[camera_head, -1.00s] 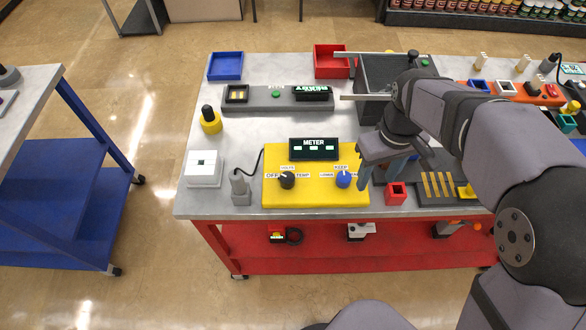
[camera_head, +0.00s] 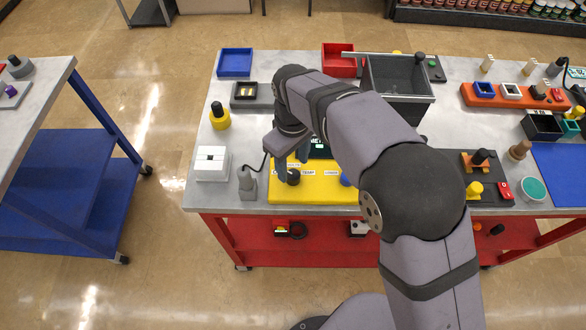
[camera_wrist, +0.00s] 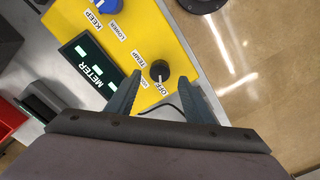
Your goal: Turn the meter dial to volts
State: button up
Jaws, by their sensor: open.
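The yellow meter panel (camera_head: 320,191) lies on the bench, and its METER display (camera_head: 320,152) is partly hidden by my arm. The black dial (camera_wrist: 159,71) stands on the panel among the labels OFF (camera_wrist: 163,88), TEMP (camera_wrist: 138,58) and VOLTS (camera_wrist: 145,83), the last partly hidden by a finger. Its white mark points toward OFF. The dial also shows in the head view (camera_head: 293,177). My gripper (camera_wrist: 160,76) is open, its fingertips on either side of the dial in the wrist view. Contact and height above the panel cannot be told.
A blue knob (camera_wrist: 108,5) sits on the same panel under KEEP. A grey probe (camera_head: 247,184) with a black cable and a white box (camera_head: 212,163) stand left of the panel. A dark grey bin (camera_head: 398,92) and a red tray (camera_head: 339,61) are behind.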

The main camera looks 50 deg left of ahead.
aim_at(293, 174)
jog(key=shift+f+p, duration=0.65)
jog(key=shift+f, duration=1.55)
jog(key=c, duration=1.1)
